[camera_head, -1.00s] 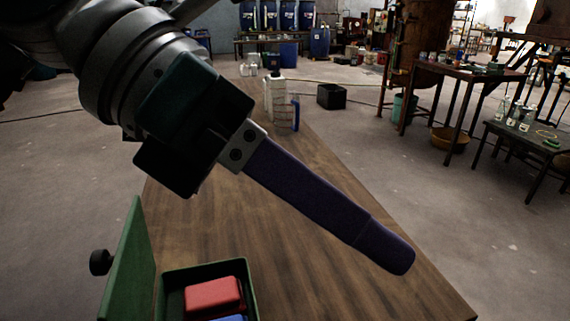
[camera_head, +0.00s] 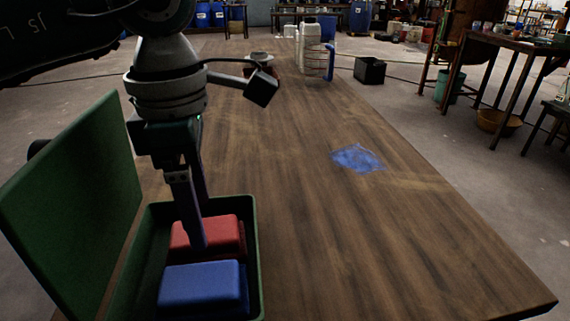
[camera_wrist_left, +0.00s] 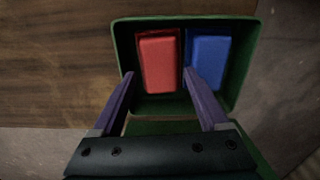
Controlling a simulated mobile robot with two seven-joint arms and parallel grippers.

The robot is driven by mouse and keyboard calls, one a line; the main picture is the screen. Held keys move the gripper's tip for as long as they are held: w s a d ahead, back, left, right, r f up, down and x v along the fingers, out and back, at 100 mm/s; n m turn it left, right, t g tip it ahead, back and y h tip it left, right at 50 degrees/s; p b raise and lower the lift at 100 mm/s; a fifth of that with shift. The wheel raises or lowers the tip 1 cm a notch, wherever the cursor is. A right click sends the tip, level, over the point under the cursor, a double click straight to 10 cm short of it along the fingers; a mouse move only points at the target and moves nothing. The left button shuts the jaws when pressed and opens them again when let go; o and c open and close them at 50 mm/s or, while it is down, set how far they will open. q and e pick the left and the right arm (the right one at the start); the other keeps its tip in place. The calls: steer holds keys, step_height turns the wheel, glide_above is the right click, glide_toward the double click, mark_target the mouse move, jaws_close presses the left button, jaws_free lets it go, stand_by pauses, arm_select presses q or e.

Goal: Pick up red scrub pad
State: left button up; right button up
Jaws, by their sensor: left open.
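The red scrub pad (camera_head: 222,230) lies in a green open box (camera_head: 256,270), with a darker red layer showing under it. The pad also shows in the left wrist view (camera_wrist_left: 159,62). A blue pad (camera_head: 200,284) lies beside it in the same box. My left gripper (camera_head: 198,225) points down into the box and is open, with nothing held. In the left wrist view its fingers (camera_wrist_left: 160,76) appear on either side of the red pad, one tip near the gap between the pads. I cannot tell whether they touch it. My right gripper is not in view.
The green lid (camera_head: 75,190) stands open on the left of the box. A blue patch (camera_head: 357,158) lies on the wooden table (camera_head: 400,225). A jug with a blue handle (camera_head: 316,62) and a white bottle stand farther back. The table's right side is mostly clear.

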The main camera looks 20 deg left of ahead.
arm_select(q)
step_height(320, 180, down, 3)
steer(key=shift+r, duration=0.1)
steer(key=c, duration=1.1)
steer(key=shift+c, duration=0.2)
steer(key=shift+r, duration=0.15)
step_height(320, 180, up, 20)
steer(key=p, duration=0.3)
